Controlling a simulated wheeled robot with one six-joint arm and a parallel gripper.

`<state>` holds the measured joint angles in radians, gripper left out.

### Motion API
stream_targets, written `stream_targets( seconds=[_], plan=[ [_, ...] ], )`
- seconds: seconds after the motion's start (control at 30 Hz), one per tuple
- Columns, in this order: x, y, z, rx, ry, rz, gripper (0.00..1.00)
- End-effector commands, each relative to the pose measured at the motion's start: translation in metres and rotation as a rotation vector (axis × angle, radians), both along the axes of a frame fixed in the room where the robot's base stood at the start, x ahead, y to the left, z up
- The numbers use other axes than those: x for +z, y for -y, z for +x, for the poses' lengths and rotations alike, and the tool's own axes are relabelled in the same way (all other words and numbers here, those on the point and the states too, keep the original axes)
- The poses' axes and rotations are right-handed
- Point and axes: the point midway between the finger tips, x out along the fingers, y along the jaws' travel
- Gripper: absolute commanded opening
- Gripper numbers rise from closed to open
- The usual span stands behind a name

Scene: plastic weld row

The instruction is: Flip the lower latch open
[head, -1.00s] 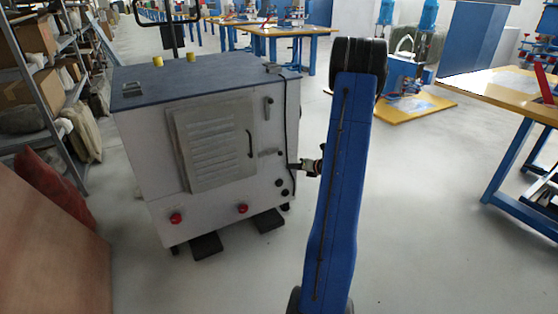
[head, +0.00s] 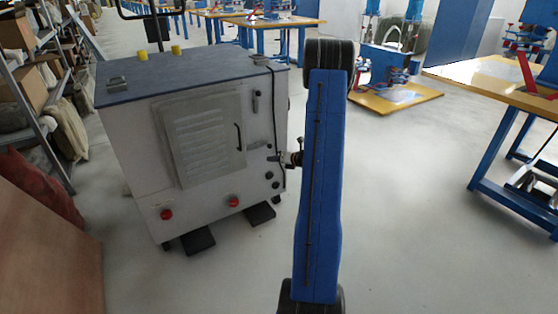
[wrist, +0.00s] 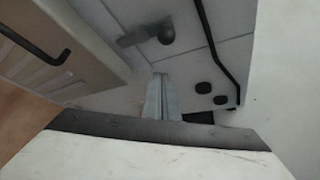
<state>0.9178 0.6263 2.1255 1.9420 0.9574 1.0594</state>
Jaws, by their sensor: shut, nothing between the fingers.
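The lower latch (wrist: 140,37) shows in the wrist view as a short grey bar with a dark round knob at its right end, on the white front of the cabinet (head: 150,195). The bar lies nearly level in that view. In the head view it is too small to read clearly. My gripper (wrist: 161,85) is shut and empty, its fingers pointing at the cabinet front just below the latch in the wrist view. I see no contact. In the head view my gripper (head: 287,159) is at the cabinet's right edge, partly hidden by my blue arm.
A louvred door (head: 200,130) with a black handle stands out left of the latch. An upper latch (head: 256,102) and a black cable (head: 274,115) are nearby. Dark round knobs (wrist: 203,87) sit below the latch.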

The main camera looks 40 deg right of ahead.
Motion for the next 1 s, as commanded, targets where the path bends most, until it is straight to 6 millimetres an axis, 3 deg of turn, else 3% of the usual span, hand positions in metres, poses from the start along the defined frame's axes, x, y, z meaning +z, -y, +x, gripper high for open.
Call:
stream_targets(
  seconds=[0.17, 0.3, 0.5, 1.0],
  plan=[
    [-0.014, -0.003, 0.028, 0.002, -0.002, 0.001, 0.0],
    [0.006, 0.011, 0.028, -0.001, 0.001, -0.003, 0.0],
    [0.018, 0.019, 0.029, -0.001, 0.001, 0.0, 0.0],
    [0.021, 0.022, 0.029, 0.0, -0.001, -0.003, 0.0]
  ],
)
